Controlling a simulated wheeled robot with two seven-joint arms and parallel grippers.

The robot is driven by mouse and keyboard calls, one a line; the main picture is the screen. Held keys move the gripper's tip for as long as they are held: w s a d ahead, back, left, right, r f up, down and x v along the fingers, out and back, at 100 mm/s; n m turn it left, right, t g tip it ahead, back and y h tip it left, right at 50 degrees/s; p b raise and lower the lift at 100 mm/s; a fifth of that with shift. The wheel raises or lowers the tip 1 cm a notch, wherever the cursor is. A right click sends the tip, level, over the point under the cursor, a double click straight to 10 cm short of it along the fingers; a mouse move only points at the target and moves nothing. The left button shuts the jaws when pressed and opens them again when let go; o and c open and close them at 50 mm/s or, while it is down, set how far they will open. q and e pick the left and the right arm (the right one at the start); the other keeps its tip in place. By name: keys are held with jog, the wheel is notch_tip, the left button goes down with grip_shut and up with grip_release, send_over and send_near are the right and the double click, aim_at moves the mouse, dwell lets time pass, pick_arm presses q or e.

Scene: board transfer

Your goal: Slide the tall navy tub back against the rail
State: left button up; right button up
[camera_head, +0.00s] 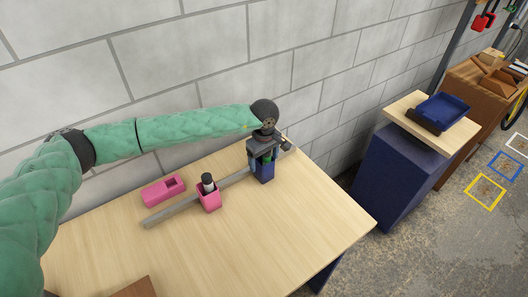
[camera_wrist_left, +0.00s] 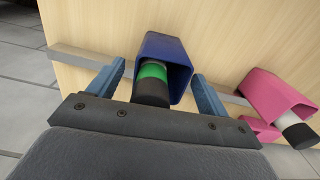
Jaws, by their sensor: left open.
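The tall navy tub (camera_head: 263,174) stands on the table near its far right part, on the near side of the grey rail (camera_head: 180,206). I cannot tell whether tub and rail touch. A dark-capped item with a green band (camera_wrist_left: 153,72) stands in the tub. My left gripper (camera_head: 264,156) is open, directly above the tub. In the left wrist view its blue fingers are on either side of the navy tub (camera_wrist_left: 166,46), with visible gaps. The rail (camera_wrist_left: 85,57) also shows there, partly hidden behind the tub and fingers. My right gripper is out of view.
A pink tub (camera_head: 209,200) holding a black-and-white item stands by the rail, left of the navy tub. A low pink block with a recess (camera_head: 160,192) lies behind the rail. A brown object (camera_head: 134,288) is at the table's near edge. The table's front right is clear; a block wall is behind.

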pick_arm(q)
jog(key=shift+f, duration=0.1)
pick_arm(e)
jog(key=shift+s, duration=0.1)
pick_arm(q)
jog(key=c, duration=1)
jog(key=shift+c, duration=0.3)
jog(key=shift+a, duration=0.15)
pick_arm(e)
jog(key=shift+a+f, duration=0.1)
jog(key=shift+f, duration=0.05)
pick_arm(q)
jog(key=shift+a+b, duration=0.1)
jog(key=shift+b, duration=0.3)
jog(key=shift+a+b, duration=0.35)
jog(key=shift+a, duration=0.2)
jog(key=o, duration=1.1)
jog(key=shift+a, duration=0.1)
jog(key=shift+c, duration=0.2)
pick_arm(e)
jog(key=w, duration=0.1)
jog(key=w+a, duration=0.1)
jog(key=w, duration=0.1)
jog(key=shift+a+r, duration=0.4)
